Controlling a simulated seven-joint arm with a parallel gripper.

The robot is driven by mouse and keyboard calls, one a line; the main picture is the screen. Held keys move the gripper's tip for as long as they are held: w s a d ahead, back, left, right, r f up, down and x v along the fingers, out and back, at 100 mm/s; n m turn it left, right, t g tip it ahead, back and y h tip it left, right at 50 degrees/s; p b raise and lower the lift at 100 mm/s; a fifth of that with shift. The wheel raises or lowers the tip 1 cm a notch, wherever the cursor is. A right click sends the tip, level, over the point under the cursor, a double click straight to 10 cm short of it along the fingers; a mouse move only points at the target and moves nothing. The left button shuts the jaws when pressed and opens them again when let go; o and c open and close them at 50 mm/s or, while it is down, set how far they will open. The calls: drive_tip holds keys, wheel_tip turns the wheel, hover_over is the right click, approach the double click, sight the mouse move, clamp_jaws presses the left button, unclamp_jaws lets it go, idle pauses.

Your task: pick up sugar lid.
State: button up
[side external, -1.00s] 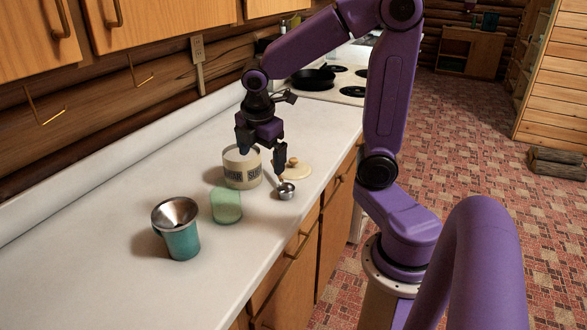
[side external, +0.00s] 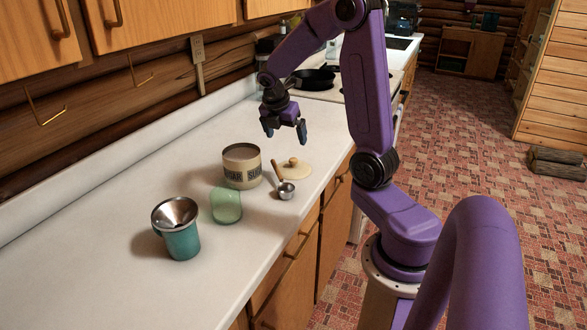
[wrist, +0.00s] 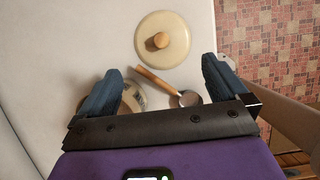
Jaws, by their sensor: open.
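The sugar lid (side external: 294,170) is a round cream disc with a wooden knob, lying flat on the white counter behind the scoop. In the wrist view the lid (wrist: 163,40) lies beyond my fingertips, with its knob up. My gripper (side external: 285,132) is open and empty in the air above the counter, above and slightly behind the lid. In the wrist view my gripper (wrist: 163,82) shows its two fingers spread wide. The sugar canister (side external: 241,166) stands open to the left of the lid, partly hidden in the wrist view.
A metal scoop (side external: 286,191) with a wooden handle lies close to the lid. A green glass (side external: 227,206) and a teal cup with a metal funnel top (side external: 180,240) stand nearer the camera. The stove with a black pan (side external: 314,79) is behind. The counter's edge is right of the lid.

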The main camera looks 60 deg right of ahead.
sight(294, 159)
drive_tip(key=x, duration=1.2)
drive_tip(key=shift+s+d+f, duration=0.1)
drive_tip(key=shift+s+d, duration=0.05)
drive_tip(key=shift+c, duration=0.3)
drive_tip(key=c, duration=1.1)
